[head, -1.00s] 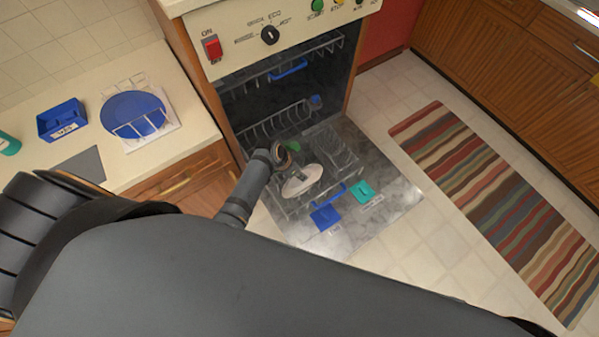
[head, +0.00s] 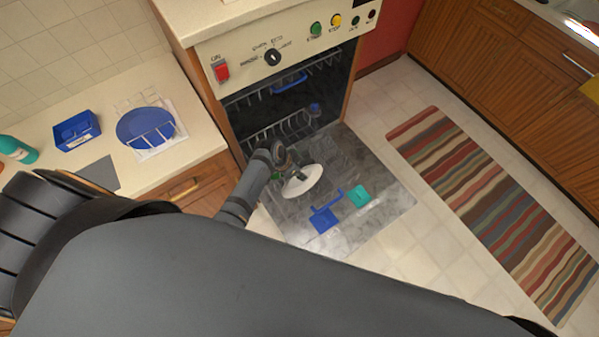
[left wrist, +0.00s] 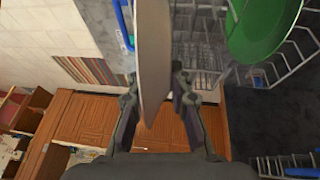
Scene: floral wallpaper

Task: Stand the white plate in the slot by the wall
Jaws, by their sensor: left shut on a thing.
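The white plate (head: 302,181) is held above the open dishwasher door and its lower rack in the head view. My left gripper (head: 288,172) is at its upper left edge there. In the left wrist view my left gripper (left wrist: 158,85) is shut on the plate (left wrist: 153,45), which shows nearly edge-on between the fingers. A green plate (left wrist: 262,25) stands among wire tines (left wrist: 290,55) to the right, apart from the white plate. In the head view only a sliver of green shows beside my gripper. My right gripper is out of view. I cannot tell which slot is by the wall.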

